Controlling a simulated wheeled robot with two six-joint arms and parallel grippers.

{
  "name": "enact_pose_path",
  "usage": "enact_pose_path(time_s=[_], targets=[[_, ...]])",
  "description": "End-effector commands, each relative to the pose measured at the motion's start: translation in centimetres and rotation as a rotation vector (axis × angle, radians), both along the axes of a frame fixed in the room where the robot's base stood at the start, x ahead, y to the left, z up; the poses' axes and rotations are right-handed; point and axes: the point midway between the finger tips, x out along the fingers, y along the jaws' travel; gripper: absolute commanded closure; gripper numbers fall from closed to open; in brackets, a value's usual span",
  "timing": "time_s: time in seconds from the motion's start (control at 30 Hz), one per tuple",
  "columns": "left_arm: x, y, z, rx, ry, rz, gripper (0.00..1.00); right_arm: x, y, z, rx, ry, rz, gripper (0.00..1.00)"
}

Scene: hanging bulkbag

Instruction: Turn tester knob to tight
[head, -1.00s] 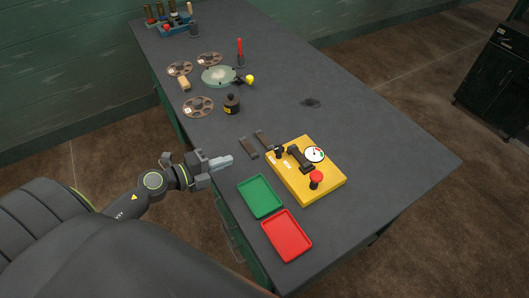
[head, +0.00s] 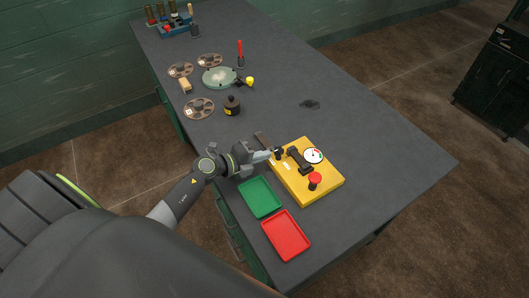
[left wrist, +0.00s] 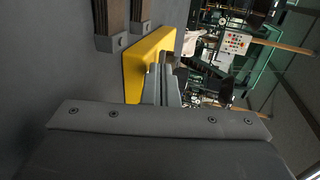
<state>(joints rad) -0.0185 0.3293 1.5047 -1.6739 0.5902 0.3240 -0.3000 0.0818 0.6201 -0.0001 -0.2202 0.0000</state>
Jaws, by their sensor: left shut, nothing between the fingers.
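The yellow tester (head: 318,190) lies on the grey table. On its top are a round white dial (head: 314,156), a black bar-like part (head: 299,160), a red button (head: 315,179) and a small black knob-like part (head: 279,152) at its left corner. My left gripper (head: 269,155) is shut and empty, its fingertips close beside the small black part; I cannot tell if they touch it. In the left wrist view the closed fingers (left wrist: 161,84) stand before the yellow tester (left wrist: 134,72), and hide part of it. My right gripper is not in view.
A green tray (head: 260,197) and a red tray (head: 286,235) lie by the front edge. A dark strip (head: 262,140) lies beside the tester. Reels (head: 199,108), a black canister (head: 232,105) and tools stand farther back. The table's right part is clear.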

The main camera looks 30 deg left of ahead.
Motion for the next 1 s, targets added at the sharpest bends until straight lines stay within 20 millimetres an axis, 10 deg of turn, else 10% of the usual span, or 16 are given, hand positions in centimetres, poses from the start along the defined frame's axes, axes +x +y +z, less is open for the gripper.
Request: enact_pose_path(time_s=[1.0], targets=[[1.1, -0.2, -0.1, 0.002, 0.0, -0.081, 1.0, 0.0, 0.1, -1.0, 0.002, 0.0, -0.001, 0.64]])
